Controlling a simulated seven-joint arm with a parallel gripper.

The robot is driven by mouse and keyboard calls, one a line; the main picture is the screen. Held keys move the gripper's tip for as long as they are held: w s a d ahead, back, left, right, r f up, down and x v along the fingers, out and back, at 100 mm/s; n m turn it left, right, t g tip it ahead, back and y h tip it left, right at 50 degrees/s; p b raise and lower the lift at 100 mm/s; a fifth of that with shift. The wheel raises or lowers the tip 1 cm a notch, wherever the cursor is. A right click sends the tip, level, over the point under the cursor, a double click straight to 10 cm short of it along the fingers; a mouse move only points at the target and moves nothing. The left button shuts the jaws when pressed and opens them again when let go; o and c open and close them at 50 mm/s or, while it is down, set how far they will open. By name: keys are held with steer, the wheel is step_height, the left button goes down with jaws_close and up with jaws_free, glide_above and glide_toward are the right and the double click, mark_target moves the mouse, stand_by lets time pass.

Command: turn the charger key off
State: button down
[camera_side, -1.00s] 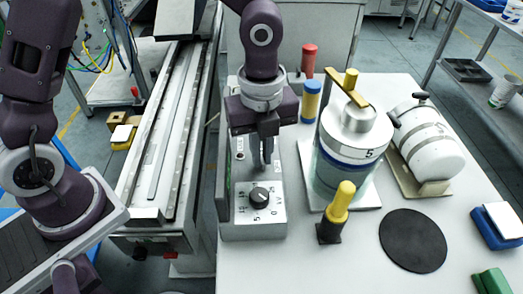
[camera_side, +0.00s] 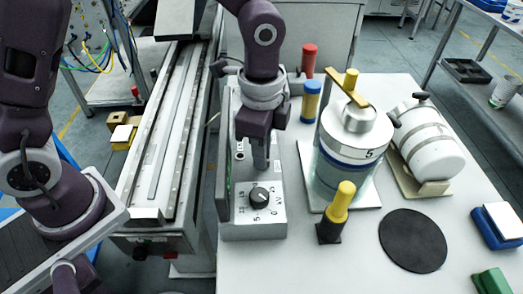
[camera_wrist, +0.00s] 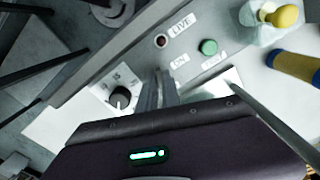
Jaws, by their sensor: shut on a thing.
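The charger is a grey box (camera_side: 252,231) with a black round dial (camera_side: 259,196) on its top face; the dial also shows in the wrist view (camera_wrist: 120,97). My gripper (camera_side: 261,166) points down at the panel just behind the dial. In the wrist view its fingers (camera_wrist: 158,82) are close together at the panel, beside small labels. The fingers are shut on the charger key, which they hide, so its angle cannot be read. A green button (camera_wrist: 209,47) and a dark round lamp or socket (camera_wrist: 161,41) are on the panel beyond the fingers.
A glass jar with a metal lid (camera_side: 352,140) stands right of the box. A yellow-handled tool (camera_side: 336,213) stands upright in front of it. A blue and yellow cylinder (camera_side: 311,104) and a red one (camera_side: 309,60) stand behind. A black disc (camera_side: 413,240) lies at front right.

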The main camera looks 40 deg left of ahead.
steer(key=shift+n, duration=2.1)
steer(key=c, duration=1.5)
jaws_free()
steer(key=shift+c, duration=0.2)
steer(key=shift+r, duration=0.1)
step_height(320, 180, up, 7)
steer(key=shift+f, duration=0.1)
